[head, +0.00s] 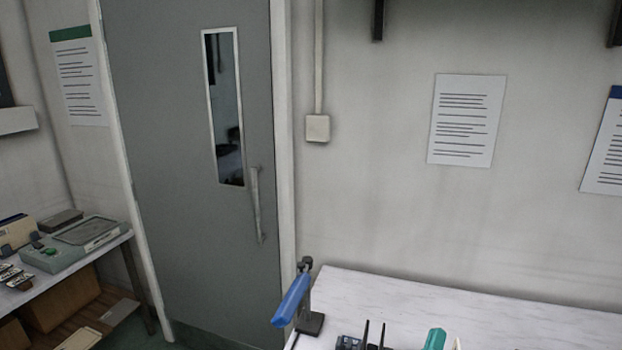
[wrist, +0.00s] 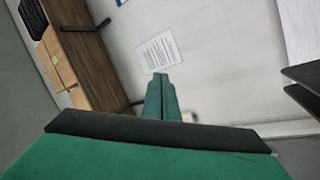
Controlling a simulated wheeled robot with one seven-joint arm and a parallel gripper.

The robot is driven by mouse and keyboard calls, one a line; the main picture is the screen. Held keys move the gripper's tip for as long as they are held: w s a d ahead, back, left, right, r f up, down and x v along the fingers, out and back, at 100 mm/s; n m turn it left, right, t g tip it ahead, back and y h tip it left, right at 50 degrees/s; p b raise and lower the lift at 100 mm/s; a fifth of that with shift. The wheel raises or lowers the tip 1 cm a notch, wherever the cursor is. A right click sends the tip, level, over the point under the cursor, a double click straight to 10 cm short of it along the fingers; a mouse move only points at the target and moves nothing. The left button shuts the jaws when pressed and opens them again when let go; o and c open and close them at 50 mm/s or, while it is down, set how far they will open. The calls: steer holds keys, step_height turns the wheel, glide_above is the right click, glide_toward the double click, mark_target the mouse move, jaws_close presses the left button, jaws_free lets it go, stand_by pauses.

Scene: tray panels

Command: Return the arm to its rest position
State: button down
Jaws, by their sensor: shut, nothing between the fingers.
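My gripper (wrist: 161,76) shows in the middle of the wrist view. Its green fingers lie together, with nothing between them. A wide green part with a dark bar fills the bottom of that view, behind the fingers. The fingers point toward a pale wall with a printed sheet (wrist: 159,52) and touch nothing that I can see. In the head view I cannot make out my arm for sure. A teal piece (head: 435,339) shows at the bottom edge there, and I cannot tell what it belongs to.
A white-topped bench (head: 480,318) stands at the lower right, bearing a blue-handled tool on a dark stand (head: 293,300) and small dark items. A grey door (head: 180,120) is shut. A side bench at left carries a grey-green device (head: 75,243). Wall space above the bench is open.

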steer(key=s+a+f+n+y, duration=0.2)
steer(key=s+a+f+y, duration=0.35)
steer(key=f, duration=0.45)
steer(key=s+a+f+n+y, duration=0.2)
steer(key=s+a+f+y, duration=0.35)
steer(key=f, duration=0.35)
steer(key=s+a+f+m+g, duration=0.1)
steer(key=s+a+f+m, duration=0.1)
steer(key=s, duration=0.4)
steer(key=s+a+f+m+g, duration=0.1)
steer(key=s+a+f+m, duration=0.2)
steer(key=s+a, duration=0.2)
steer(key=s+a+f+m+g+y, duration=0.1)
steer(key=s+a+f+m, duration=0.2)
steer(key=s, duration=0.6)
steer(key=shift+s+a+f, duration=0.15)
steer(key=shift+a+f, duration=0.1)
steer(key=shift+a, duration=0.25)
